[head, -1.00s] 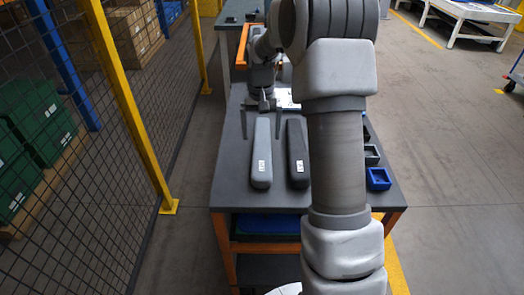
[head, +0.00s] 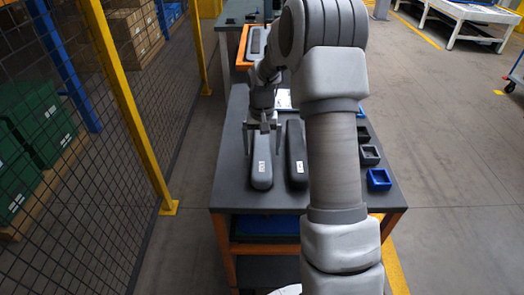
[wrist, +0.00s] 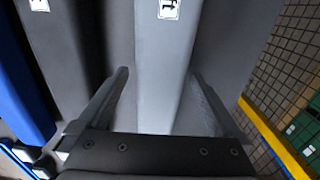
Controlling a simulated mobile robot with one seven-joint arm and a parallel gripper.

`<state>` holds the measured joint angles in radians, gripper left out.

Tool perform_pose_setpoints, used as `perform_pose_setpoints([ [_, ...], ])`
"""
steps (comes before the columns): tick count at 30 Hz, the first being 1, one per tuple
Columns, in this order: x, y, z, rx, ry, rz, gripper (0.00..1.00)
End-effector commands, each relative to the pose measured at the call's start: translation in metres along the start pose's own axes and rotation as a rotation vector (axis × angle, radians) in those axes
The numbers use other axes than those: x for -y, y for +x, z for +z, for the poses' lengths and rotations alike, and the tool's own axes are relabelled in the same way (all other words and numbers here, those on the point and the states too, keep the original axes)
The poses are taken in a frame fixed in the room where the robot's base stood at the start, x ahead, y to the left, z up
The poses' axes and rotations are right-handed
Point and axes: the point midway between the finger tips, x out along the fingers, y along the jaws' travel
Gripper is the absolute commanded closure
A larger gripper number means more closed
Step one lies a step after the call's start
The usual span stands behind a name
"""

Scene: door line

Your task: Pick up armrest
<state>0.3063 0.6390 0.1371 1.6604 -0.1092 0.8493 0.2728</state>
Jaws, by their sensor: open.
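A light grey armrest (head: 262,170) with a white label lies lengthwise on the dark table. A dark grey armrest (head: 296,160) lies parallel, just to its right. My gripper (head: 262,143) is open over the far part of the light grey armrest, one finger toward each long side. The wrist view shows the light grey armrest (wrist: 163,75) between the two open fingers (wrist: 160,76), with gaps at both sides; I cannot tell the fingers' exact height. The dark armrest (wrist: 55,60) is at the left there. My gripper hides the light armrest's far end.
Several small bins, including a blue bin (head: 378,179), stand along the table's (head: 232,185) right side. An orange-edged tray (head: 242,48) holding a grey piece is behind. A mesh fence with a yellow post (head: 130,110) runs along the left. The table's near left corner is bare.

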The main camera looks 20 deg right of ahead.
Motion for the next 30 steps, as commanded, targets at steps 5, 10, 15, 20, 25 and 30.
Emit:
perform_pose_setpoints([
  [5, 0.0002, 0.0032, 0.0001, 0.000, 0.000, 0.000, 0.00],
  [10, 0.0002, 0.0045, 0.0000, 0.000, 0.000, 0.000, 0.00],
  [15, 0.0002, 0.0044, 0.0001, 0.000, 0.000, 0.000, 0.00],
  [20, 0.0001, 0.0043, 0.0001, 0.000, 0.000, 0.000, 0.20],
  [25, 0.0001, 0.0043, 0.0001, 0.000, 0.000, 0.000, 0.50],
  [30, 0.0000, 0.0043, 0.0000, 0.000, 0.000, 0.000, 0.81],
])
